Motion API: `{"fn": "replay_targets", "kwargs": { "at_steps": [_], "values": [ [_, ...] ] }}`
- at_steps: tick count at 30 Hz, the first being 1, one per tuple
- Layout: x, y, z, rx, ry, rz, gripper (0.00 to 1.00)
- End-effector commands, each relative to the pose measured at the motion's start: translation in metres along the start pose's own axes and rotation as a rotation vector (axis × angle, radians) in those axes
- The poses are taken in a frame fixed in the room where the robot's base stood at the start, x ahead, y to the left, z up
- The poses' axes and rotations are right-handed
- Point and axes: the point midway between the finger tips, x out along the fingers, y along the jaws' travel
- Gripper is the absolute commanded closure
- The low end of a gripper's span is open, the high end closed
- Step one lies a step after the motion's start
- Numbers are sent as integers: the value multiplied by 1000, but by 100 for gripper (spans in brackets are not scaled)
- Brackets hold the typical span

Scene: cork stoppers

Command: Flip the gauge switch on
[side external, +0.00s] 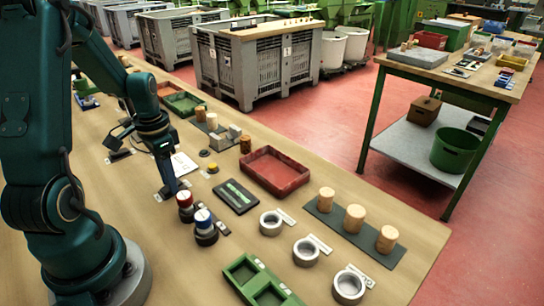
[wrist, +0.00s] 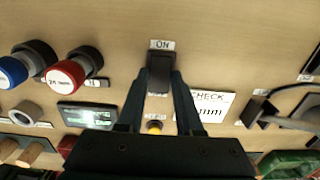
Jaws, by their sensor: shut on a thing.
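In the wrist view the dark switch (wrist: 160,72) sits on the table between my fingertips, below a white "ON" label (wrist: 162,44). My gripper (wrist: 160,88) is shut on it, one finger on each side. A second label below the switch is partly hidden. In the side view my gripper (side external: 170,188) points down at the table behind the red knob and hides most of the switch. The gauge (side external: 236,196), a dark panel with a green strip, lies to the right; it also shows in the wrist view (wrist: 86,115).
A red knob (side external: 184,199) and blue knob (side external: 204,220) stand close by. A yellow button (side external: 203,153) and a CHECK card (wrist: 207,103) are near. A red tray (side external: 274,190), cork stoppers (side external: 354,219) and grey rings (side external: 306,252) stand further right.

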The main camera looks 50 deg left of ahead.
Motion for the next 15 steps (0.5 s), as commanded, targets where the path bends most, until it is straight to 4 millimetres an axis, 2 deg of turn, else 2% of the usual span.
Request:
{"fn": "replay_targets", "kwargs": {
  "at_steps": [3, 4, 6, 15],
  "values": [
    [0, 0, -1, 0, 2, 0, 100],
    [0, 0, -1, 0, 2, 0, 58],
    [0, 0, -1, 0, 1, 0, 35],
    [-1, 0, 0, -1, 0, 0, 35]
  ]
}}
